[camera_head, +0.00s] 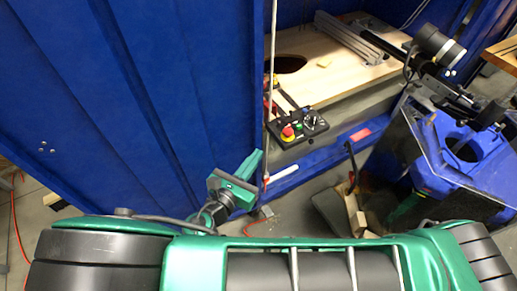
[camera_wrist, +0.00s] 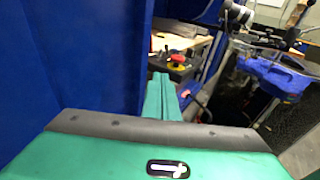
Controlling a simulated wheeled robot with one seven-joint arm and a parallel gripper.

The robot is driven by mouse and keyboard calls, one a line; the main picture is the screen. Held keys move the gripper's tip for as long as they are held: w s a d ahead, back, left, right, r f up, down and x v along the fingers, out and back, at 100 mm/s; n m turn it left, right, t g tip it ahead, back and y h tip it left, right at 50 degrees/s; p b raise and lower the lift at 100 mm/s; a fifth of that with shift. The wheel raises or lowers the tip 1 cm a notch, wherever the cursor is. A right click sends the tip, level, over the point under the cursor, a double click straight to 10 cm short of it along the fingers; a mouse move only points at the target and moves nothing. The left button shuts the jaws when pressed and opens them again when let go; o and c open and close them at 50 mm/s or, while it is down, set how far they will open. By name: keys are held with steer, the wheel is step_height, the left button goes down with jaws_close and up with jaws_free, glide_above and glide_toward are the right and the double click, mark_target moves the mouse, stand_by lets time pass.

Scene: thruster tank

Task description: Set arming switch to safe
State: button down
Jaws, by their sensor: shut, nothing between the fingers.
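A black control box (camera_head: 298,126) sits at the front edge of a wooden board inside the blue tank opening. It carries a red knob on a yellow base (camera_head: 288,132), a green button (camera_head: 299,127) and other small controls. Which control is the arming switch is too small to tell. The box also shows in the wrist view (camera_wrist: 180,68), partly hidden, with its red knob facing me. My gripper (camera_head: 257,158) is shut and empty, below and left of the box and apart from it. Its green fingers point toward the box in the wrist view (camera_wrist: 161,78).
A blue wall panel (camera_head: 150,90) stands close on the left of my gripper. The wooden board (camera_head: 320,75) has a dark hole and metal rails. A blue frame with black equipment (camera_head: 450,160) stands on the right. A white rod (camera_head: 284,172) lies by the opening's lower edge.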

glide_toward(278, 124)
steer(key=x, duration=0.5)
steer(key=shift+s+d+f, duration=0.1)
steer(key=shift+s+d, duration=0.05)
steer(key=shift+w+d, duration=0.2)
steer(key=shift+w, duration=0.3)
steer(key=shift+w+a+r, duration=0.15)
steer(key=shift+w+r, duration=0.05)
steer(key=shift+r, duration=0.15)
steer(key=shift+s, duration=0.1)
stand_by(0.8)
steer(key=shift+s+a+f, duration=0.1)
steer(key=shift+s+f, duration=0.05)
steer(key=shift+s, duration=0.15)
steer(key=f+v, duration=0.1)
steer(key=v, duration=1.2)
